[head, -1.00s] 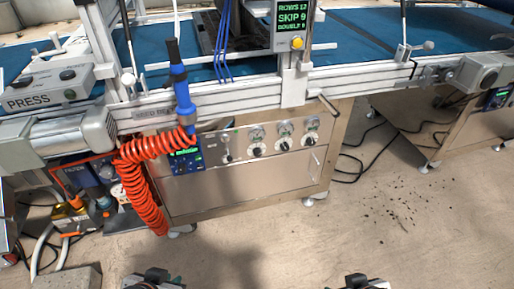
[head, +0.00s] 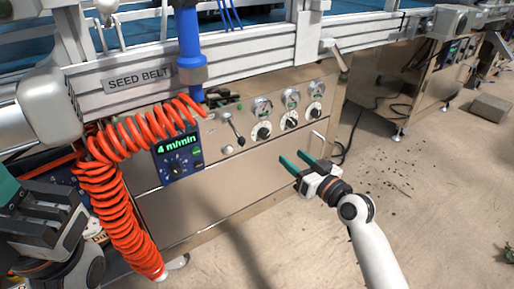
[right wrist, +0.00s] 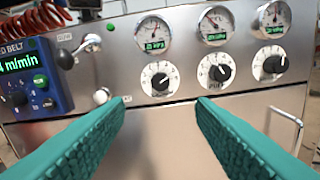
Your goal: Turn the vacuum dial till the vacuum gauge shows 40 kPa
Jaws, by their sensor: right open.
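A steel panel (head: 225,170) under the seed belt carries three round gauges with a black-knobbed white dial below each. The leftmost gauge (right wrist: 153,33) has a green readout that looks like kPa, its digits blurred; below it is the leftmost dial (right wrist: 160,79). The middle gauge (right wrist: 214,24) and middle dial (right wrist: 216,72), and the right gauge (right wrist: 272,18) and right dial (right wrist: 270,64), stand beside them. Dial labels are too small to read. My right gripper (head: 291,156) is open and empty, below and in front of the dials, apart from them. My left gripper (head: 30,215) is partly visible at lower left.
A blue speed box (head: 178,155) reading 4 m/min and a lever (head: 234,130) sit left of the gauges. A coiled orange hose (head: 110,195) hangs at the left. A drawer handle (right wrist: 287,117) juts out at the right. The floor at right is mostly clear.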

